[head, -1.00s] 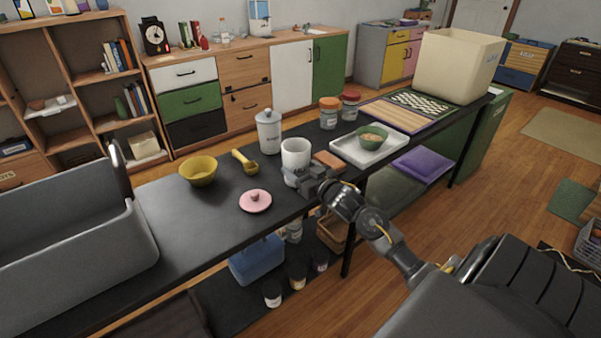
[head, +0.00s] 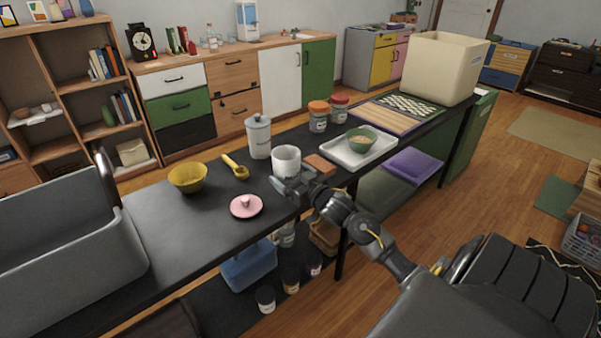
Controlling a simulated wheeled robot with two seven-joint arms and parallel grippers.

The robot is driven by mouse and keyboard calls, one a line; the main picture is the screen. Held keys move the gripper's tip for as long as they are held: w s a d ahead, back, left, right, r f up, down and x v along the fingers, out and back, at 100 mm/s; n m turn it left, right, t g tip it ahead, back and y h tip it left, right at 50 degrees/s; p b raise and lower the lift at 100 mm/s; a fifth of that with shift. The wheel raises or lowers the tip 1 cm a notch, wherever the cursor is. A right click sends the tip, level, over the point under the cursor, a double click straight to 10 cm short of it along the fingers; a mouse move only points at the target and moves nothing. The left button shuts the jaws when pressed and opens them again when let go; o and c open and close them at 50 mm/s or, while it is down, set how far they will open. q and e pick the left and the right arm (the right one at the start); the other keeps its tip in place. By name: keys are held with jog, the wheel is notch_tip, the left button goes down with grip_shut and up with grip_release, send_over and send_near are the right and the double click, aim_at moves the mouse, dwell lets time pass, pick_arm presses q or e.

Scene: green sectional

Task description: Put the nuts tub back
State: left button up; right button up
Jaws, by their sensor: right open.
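No label that I can read says nuts, so I cannot tell for sure which container is the nuts tub. A white open-topped tub (head: 286,160) stands upright on the black table. A lidded white canister (head: 258,137) stands just behind it to the left, and a pink lid (head: 246,206) with a knob lies in front to the left. My right gripper (head: 279,187) is open, close in front of the white tub's base and partly covering it. Whether they touch is not clear. My left gripper is out of view.
A yellow bowl (head: 187,178) and yellow scoop (head: 236,168) lie to the left. A tray (head: 375,152) with a green bowl (head: 361,139), and two jars (head: 319,118), (head: 339,109), stand to the right. A grey bin (head: 75,245) fills the table's left end.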

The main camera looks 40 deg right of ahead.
jog(key=s, duration=1.1)
jog(key=s+a+f+g, duration=0.1)
jog(key=s+f+g, duration=0.1)
jog(key=f, duration=0.6)
jog(key=s+a+f+g+h, duration=0.1)
jog(key=s+f+g, duration=0.15)
jog(key=f, duration=0.55)
jog(key=s+a+f+g, duration=0.2)
jog(key=f, duration=0.7)
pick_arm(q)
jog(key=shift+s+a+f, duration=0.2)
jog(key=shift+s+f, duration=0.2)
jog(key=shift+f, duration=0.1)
pick_arm(e)
jog(key=s+a+f+n+g, duration=0.1)
jog(key=s+a+f+g, duration=0.3)
jog(key=s+a+f, duration=0.3)
jog(key=s+a+f+n+g+y, duration=0.1)
jog(key=s+a+f+g, duration=0.4)
jog(key=s+f, duration=0.8)
jog(key=a+f, duration=0.2)
jog(key=a, duration=0.1)
jog(key=shift+s+a+f+n, duration=0.15)
jog(key=shift+s+f+n, duration=0.15)
jog(key=shift+s+f, duration=0.05)
